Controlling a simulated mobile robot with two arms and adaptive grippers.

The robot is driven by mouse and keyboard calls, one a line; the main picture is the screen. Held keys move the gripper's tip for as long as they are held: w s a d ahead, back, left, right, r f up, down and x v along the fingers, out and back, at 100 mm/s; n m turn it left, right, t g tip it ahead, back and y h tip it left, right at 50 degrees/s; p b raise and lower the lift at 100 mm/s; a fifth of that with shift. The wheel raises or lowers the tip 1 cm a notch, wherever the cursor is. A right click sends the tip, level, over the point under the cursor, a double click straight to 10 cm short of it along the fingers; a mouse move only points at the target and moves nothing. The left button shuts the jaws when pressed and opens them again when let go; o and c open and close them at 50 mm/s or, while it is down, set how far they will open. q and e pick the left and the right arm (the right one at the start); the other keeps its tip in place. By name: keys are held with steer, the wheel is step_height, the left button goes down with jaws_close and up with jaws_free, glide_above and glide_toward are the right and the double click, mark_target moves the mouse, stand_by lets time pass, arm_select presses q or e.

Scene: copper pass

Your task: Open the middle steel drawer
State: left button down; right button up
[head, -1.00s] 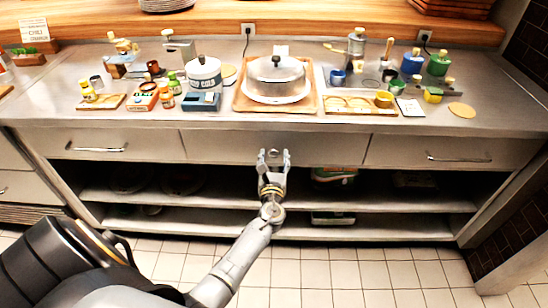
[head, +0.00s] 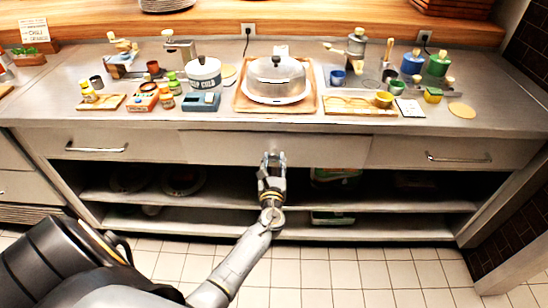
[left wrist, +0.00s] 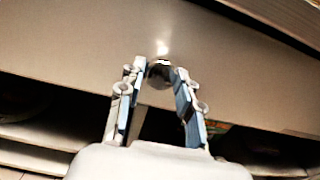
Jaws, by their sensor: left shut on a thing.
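The middle steel drawer (head: 225,148) is a plain steel front under the counter, between two drawers with bar handles. Its front stands very slightly proud of its neighbours. In the left wrist view the drawer front (left wrist: 80,55) fills the upper part, and its small round metal knob (left wrist: 159,73) shows between the fingertips. My left gripper (head: 274,157) is shut on the knob, which it mostly hides in the head view. Its two blue-padded fingers (left wrist: 160,79) flank the knob in the wrist view. My right gripper is not in view.
Left (head: 96,149) and right (head: 458,157) drawers flank it. Open shelves (head: 235,197) lie below, holding dark plates and boxes. The steel counter (head: 350,80) carries a tray with a domed dish, bottles, tins and boards. Tiled floor lies in front.

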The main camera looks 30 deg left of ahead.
arm_select(q)
steer(key=p+v, duration=0.2)
steer(key=v, duration=3.6)
steer(key=shift+s, duration=0.4)
steer(key=c, duration=0.9)
jaws_free()
step_height(320, 180, up, 10)
steer(key=shift+f, duration=0.1)
